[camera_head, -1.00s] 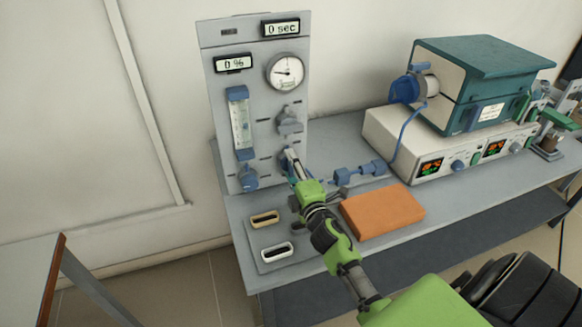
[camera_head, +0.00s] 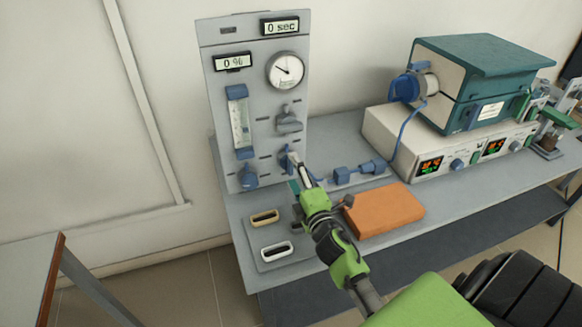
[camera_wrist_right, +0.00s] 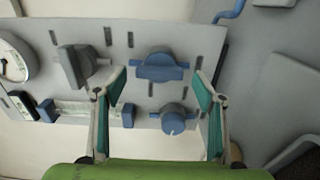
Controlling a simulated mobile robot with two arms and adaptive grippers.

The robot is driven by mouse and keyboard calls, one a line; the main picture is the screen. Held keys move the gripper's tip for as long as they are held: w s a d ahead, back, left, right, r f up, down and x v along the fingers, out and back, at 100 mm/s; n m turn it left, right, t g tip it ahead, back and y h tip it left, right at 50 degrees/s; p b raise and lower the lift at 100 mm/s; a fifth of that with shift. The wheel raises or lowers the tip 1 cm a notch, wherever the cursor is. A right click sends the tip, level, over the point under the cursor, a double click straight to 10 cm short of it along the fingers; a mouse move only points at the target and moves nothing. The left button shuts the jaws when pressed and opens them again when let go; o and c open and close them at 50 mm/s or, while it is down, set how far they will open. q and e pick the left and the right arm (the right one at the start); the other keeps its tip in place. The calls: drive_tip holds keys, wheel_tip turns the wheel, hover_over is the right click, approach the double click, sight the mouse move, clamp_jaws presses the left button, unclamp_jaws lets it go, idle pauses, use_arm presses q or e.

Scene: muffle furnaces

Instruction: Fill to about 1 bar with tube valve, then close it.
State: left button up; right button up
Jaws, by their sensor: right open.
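The grey gas panel (camera_head: 215,120) stands upright on the bench. Its round pressure gauge (camera_head: 286,70) has a needle pointing up and left; the scale is too small to read. The blue tube valve (camera_head: 286,157) is low on the panel's right side, partly hidden by my right gripper (camera_head: 297,163). In the wrist view, the blue valve (camera_wrist_right: 160,68) lies ahead between the open fingers of my right gripper (camera_wrist_right: 160,85), its handle lengthwise across the gap. The fingers are apart from it on both sides. My left gripper is out of view.
A grey valve (camera_head: 289,120) sits above the tube valve. A flowmeter (camera_head: 240,120) with a blue knob (camera_head: 248,178) is to its left. An orange block (camera_head: 385,210) and two small trays lie on the bench. A furnace (camera_head: 490,85) stands right.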

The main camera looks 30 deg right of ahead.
drive_tip(key=v, duration=0.8)
drive_tip(key=shift+s+a, duration=0.15)
drive_tip(key=shift+s, duration=0.2)
